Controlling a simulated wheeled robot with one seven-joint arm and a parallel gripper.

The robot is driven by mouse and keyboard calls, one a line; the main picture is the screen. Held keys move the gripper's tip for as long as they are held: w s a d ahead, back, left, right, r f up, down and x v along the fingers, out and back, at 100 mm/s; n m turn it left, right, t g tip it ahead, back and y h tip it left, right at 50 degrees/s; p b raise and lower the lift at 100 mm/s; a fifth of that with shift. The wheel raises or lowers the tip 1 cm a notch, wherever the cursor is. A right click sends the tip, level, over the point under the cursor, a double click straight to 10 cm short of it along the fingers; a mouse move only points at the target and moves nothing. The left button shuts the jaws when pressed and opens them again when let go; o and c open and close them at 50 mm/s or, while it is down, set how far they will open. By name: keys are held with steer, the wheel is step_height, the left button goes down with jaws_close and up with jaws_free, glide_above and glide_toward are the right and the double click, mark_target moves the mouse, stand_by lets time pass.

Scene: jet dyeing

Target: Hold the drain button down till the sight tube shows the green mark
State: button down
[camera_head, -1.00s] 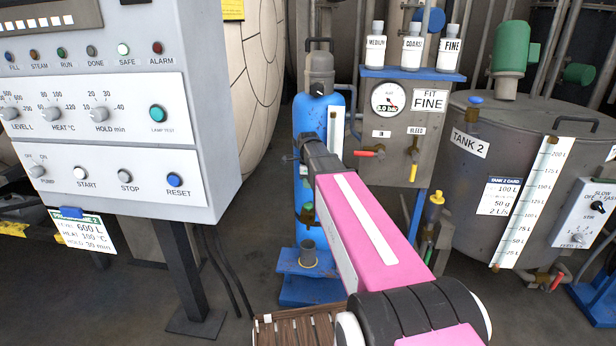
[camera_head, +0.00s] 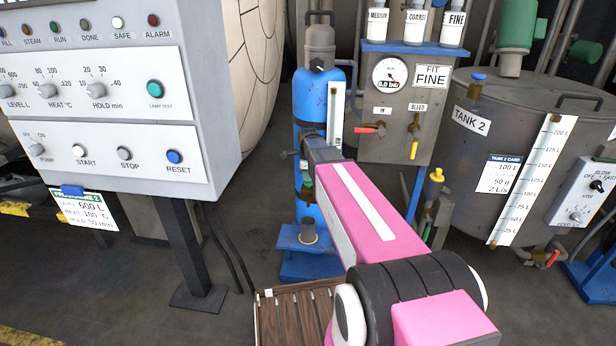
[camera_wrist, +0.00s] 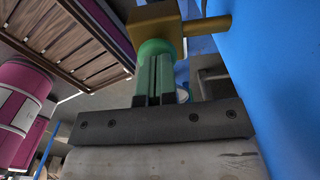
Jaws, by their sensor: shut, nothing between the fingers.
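The blue vessel (camera_head: 338,85) stands in the middle of the head view. The pale sight tube strip (camera_head: 335,112) is on its right side, partly behind my arm; I cannot make out a level or a green mark on it.
A wooden slatted pallet (camera_head: 290,312) lies in front. The control panel (camera_head: 110,120) is at left, and the gauge board (camera_head: 400,120) and Tank 2 (camera_head: 530,165) are at right.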

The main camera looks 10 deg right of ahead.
steer(key=shift+f, duration=0.95)
steer(key=shift+s+f, duration=0.1)
steer(key=shift+f, duration=0.05)
